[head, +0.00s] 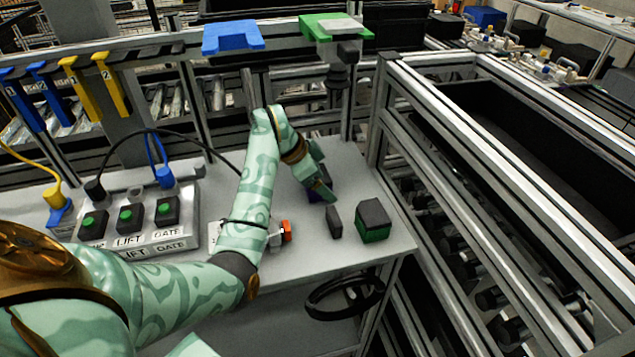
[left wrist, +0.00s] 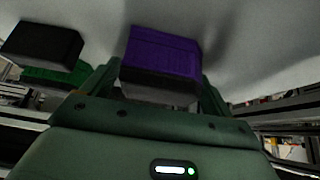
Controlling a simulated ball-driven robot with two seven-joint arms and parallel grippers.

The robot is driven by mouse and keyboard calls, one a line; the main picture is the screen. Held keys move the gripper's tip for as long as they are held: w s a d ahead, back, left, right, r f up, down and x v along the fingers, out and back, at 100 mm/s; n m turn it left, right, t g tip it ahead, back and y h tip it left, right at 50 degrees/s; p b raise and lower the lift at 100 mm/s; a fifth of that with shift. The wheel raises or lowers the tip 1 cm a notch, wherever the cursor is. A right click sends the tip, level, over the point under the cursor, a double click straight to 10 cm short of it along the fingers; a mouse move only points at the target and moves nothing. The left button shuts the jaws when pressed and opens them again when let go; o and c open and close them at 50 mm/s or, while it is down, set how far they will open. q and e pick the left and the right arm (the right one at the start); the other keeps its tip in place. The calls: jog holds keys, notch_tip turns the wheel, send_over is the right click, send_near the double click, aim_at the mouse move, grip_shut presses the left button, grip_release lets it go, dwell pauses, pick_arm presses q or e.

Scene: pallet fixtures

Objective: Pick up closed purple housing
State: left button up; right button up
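The purple housing (left wrist: 160,53) shows in the left wrist view as a purple block with a dark lower part. It lies between the two fingers of my left gripper (left wrist: 161,85), with one finger close along each side. I cannot tell whether the fingers press on it. In the head view my left gripper (head: 322,188) reaches down to the grey table. It hides most of the purple housing (head: 312,195) there. My right gripper is not in view.
A button panel (head: 140,225) with cables is at the left. The metal frame (head: 440,170) of a black bin borders the table's right side.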

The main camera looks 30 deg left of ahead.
pick_arm(q)
jog(key=c, duration=0.9)
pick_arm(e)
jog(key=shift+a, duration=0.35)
